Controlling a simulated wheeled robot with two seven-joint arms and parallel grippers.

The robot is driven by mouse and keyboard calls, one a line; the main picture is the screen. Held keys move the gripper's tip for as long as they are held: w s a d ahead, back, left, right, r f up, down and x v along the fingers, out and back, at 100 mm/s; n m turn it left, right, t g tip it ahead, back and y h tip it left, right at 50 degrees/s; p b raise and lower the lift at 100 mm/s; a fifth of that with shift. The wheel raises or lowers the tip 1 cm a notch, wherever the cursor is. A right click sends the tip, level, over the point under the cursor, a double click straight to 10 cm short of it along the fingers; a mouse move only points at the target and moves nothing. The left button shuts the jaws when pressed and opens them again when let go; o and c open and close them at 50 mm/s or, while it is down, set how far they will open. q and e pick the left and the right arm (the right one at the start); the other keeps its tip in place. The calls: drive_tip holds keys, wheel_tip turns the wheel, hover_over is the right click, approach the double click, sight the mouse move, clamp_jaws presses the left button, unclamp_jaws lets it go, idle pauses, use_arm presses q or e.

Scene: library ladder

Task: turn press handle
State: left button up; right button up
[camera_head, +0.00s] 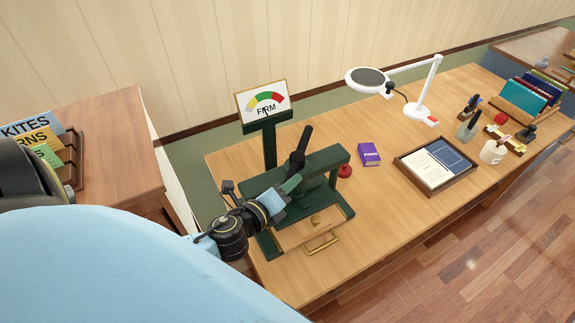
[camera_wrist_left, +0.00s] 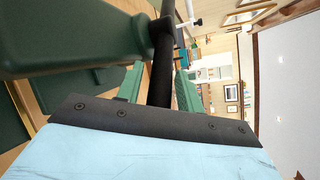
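The dark green press (camera_head: 325,165) stands on the near left part of the wooden table, with a flat wooden board and brass pull at its base. Its black handle (camera_head: 300,150) rises at a tilt above the press. My left gripper (camera_head: 292,186) reaches in from the left at the press, close to the handle. In the left wrist view, the black handle bar (camera_wrist_left: 161,75) runs between the two green fingers of the left gripper (camera_wrist_left: 160,88). A narrow gap shows between the bar and the left-hand finger. My right gripper is in neither view.
A red knob (camera_head: 345,171), purple box (camera_head: 369,154), framed tray (camera_head: 469,177) and white lamp (camera_head: 418,108) lie to the right. A wooden cabinet (camera_head: 113,150) is at left.

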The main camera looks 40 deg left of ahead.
use_arm(q)
drive_tip(key=shift+o, duration=0.4)
drive_tip(key=b+v, duration=0.3)
drive_tip(key=v, duration=1)
drive_tip(key=shift+s, duration=0.2)
